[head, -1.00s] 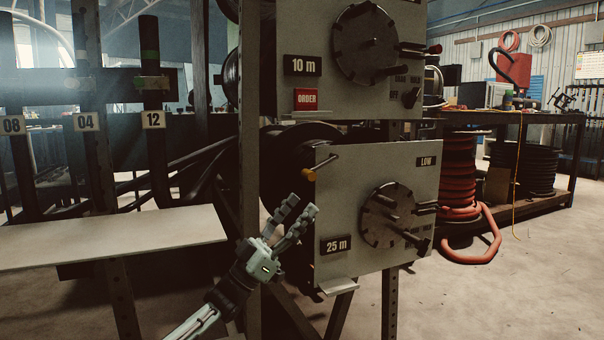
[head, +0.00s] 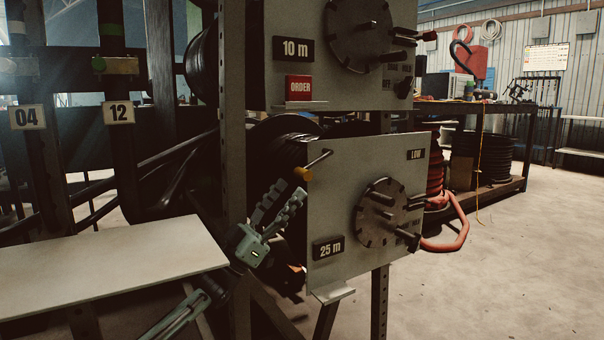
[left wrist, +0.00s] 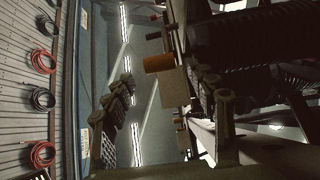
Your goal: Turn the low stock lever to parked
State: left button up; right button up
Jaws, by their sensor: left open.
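The lower grey panel (head: 340,210) carries the signs "LOW" (head: 416,154) and "25 m" (head: 329,248). A thin lever (head: 318,161) with an orange-yellow knob (head: 303,174) sticks out at its upper left corner, tilted down and left from its pivot. My left gripper (head: 290,190) is just below the knob, fingers pointing up and right. In the left wrist view the orange knob (left wrist: 158,63) shows between the open fingertips, near their ends; I cannot tell whether they touch it. My right gripper is not in view.
The upper panel (head: 290,22) has a "10 m" sign and a red "ORDER" tag (head: 299,88). A dark rack post (head: 232,150) stands left of the panels, close to my gripper. A pale shelf (head: 110,262) lies at the left. The floor at the right is clear.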

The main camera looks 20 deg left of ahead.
aim_at(303, 169)
pick_arm(q)
jog(key=x, duration=0.6)
jog(key=shift+b, duration=0.3)
jog(key=shift+c, duration=0.3)
grip_shut()
jog(key=shift+f, duration=0.1)
